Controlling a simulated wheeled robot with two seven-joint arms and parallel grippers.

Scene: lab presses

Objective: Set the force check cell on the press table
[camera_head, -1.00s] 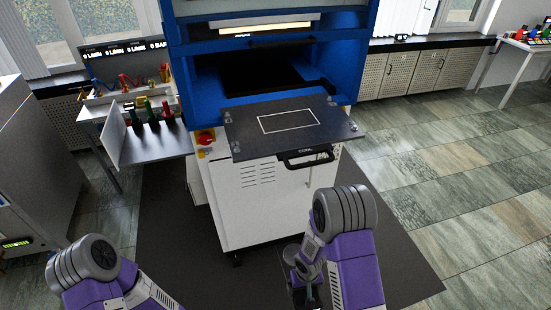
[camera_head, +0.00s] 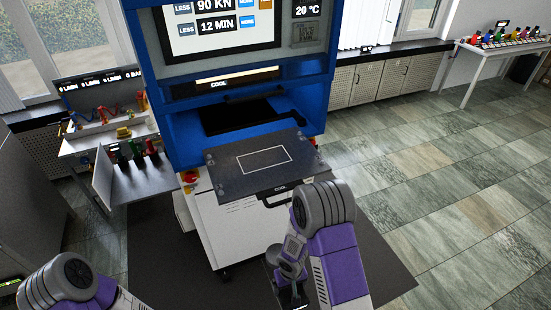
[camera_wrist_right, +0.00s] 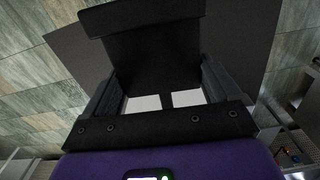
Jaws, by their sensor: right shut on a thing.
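The press table (camera_head: 226,178) is a dark plate pulled out at the front of the blue press, with a white outlined rectangle on its bare top. My right gripper (camera_head: 291,292) is low in front of the press, below and apart from the table, and partly hidden by its own arm. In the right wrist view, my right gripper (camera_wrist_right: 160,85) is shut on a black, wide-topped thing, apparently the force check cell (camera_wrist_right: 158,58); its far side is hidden. My left arm shows at the lower left, but its gripper is out of view.
The blue press (camera_head: 180,125) has a screen (camera_head: 222,25) above its opening. A black handle (camera_head: 277,198) sticks out at the table's front. A side shelf with bottles (camera_head: 137,153) stands at left. The tiled floor (camera_head: 430,190) at right is clear.

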